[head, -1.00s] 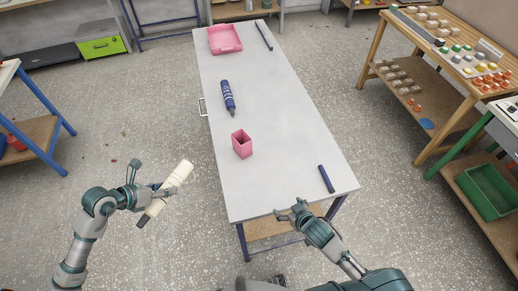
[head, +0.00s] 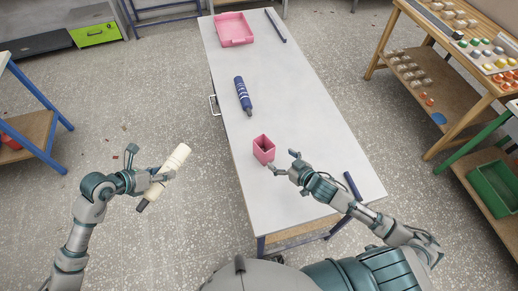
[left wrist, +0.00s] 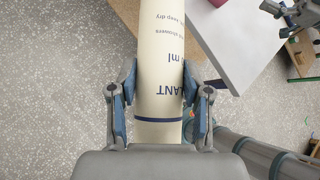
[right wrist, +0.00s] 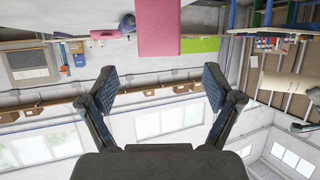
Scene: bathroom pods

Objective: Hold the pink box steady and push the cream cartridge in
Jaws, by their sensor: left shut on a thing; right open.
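The cream cartridge (head: 168,171) is in my left gripper (head: 150,183), off the left side of the table and tilted. In the left wrist view the cartridge (left wrist: 161,75) shows dark blue lettering between the two fingers. The pink box (head: 263,150) stands upright on the table near its front left, with its open top showing a dark inside. My right gripper (head: 282,162) is open and empty just right of the box, its fingers towards it. In the right wrist view the box (right wrist: 158,28) is ahead, beyond the fingertips (right wrist: 158,85).
On the table (head: 310,150) lie a blue cartridge (head: 242,95), a pink tray (head: 233,29) at the back and a dark blue rod (head: 276,25). Shelving with a green bin (head: 495,187) stands right.

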